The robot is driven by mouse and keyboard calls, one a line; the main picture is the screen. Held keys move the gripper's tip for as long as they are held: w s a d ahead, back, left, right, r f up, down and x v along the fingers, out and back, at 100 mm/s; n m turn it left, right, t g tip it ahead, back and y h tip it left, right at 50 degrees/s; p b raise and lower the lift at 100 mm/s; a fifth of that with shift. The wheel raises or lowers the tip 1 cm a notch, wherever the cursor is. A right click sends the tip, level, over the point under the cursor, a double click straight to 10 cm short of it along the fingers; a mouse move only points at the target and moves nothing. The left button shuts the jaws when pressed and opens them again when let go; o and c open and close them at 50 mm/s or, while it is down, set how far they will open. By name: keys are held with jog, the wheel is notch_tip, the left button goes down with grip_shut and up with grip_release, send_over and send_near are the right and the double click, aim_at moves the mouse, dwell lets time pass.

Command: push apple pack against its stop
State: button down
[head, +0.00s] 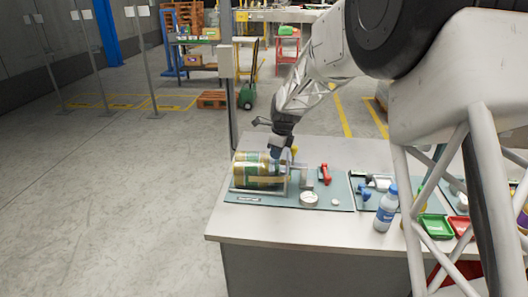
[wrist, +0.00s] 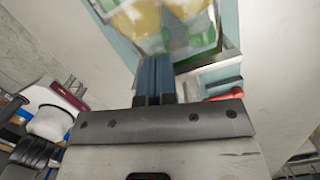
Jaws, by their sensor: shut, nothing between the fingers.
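The apple pack (head: 254,170), a clear pack with yellowish contents and a green label, lies on a grey-green fixture board (head: 315,204) near the table's left end. Metal rails and an upright bracket stand around it; I cannot tell which part is the stop, or whether the pack touches it. My gripper (head: 277,153) is at the pack's right end, by the bracket. In the wrist view the blue fingers (wrist: 155,62) are shut together and empty, close beside the pack (wrist: 165,22). Whether they touch it is unclear.
A red clamp (head: 325,174) and a white round part (head: 309,198) sit on the board right of the pack. A blue-capped bottle (head: 386,210) and green (head: 436,228) and red trays (head: 462,227) stand further right. The table's front left is clear.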

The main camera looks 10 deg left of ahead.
aim_at(253, 157)
jog(key=w+a, duration=0.1)
jog(key=a, duration=0.6)
jog(key=w+a, duration=0.1)
jog(key=a, duration=0.3)
jog(key=shift+w+a, duration=0.2)
jog(key=shift+w, duration=0.15)
jog(key=shift+f, duration=0.95)
jog(key=shift+s+d+f, duration=0.15)
jog(key=shift+d+f, duration=0.05)
jog(key=shift+s+d+f, duration=0.15)
jog(key=shift+s+d, duration=0.05)
jog(key=shift+d, duration=0.45)
jog(key=shift+s+d+f, duration=0.1)
jog(key=shift+s+d, duration=0.1)
jog(key=shift+d, duration=0.4)
jog(key=shift+r, duration=0.1)
jog(key=shift+w+r, duration=0.15)
jog(key=shift+r, duration=0.7)
jog(key=shift+r, duration=0.2)
